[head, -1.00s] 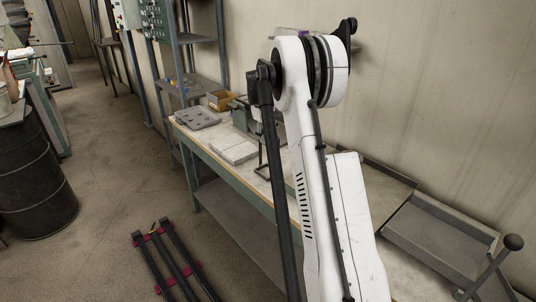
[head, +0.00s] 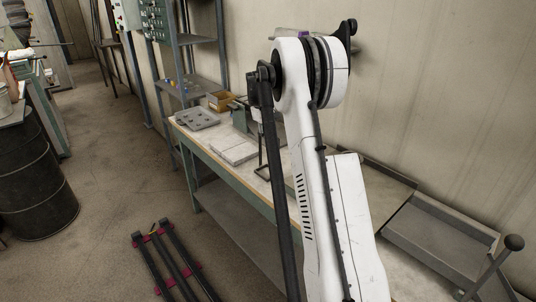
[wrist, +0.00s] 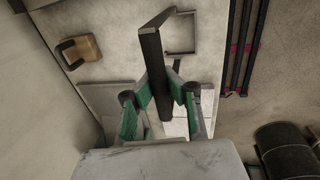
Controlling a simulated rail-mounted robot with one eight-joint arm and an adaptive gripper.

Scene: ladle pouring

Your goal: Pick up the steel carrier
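The steel carrier is a dark frame on the bench under my arm in the head view (head: 262,158), partly hidden by the arm. In the wrist view its dark top bar (wrist: 152,65) runs up between my fingers, and its square lower frame (wrist: 181,34) shows beyond. My gripper (wrist: 161,88) has green-sided fingers angled inward, one on each side of the bar. The pads appear to press against it. The carrier appears to stand on the bench top.
The bench (head: 205,158) also holds a grey block with holes (head: 197,119), a pale flat slab (head: 235,151) and a brown box (head: 220,101). A wall runs behind it. Dark rails (head: 172,258) lie on the floor and a black drum (head: 35,185) stands at left.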

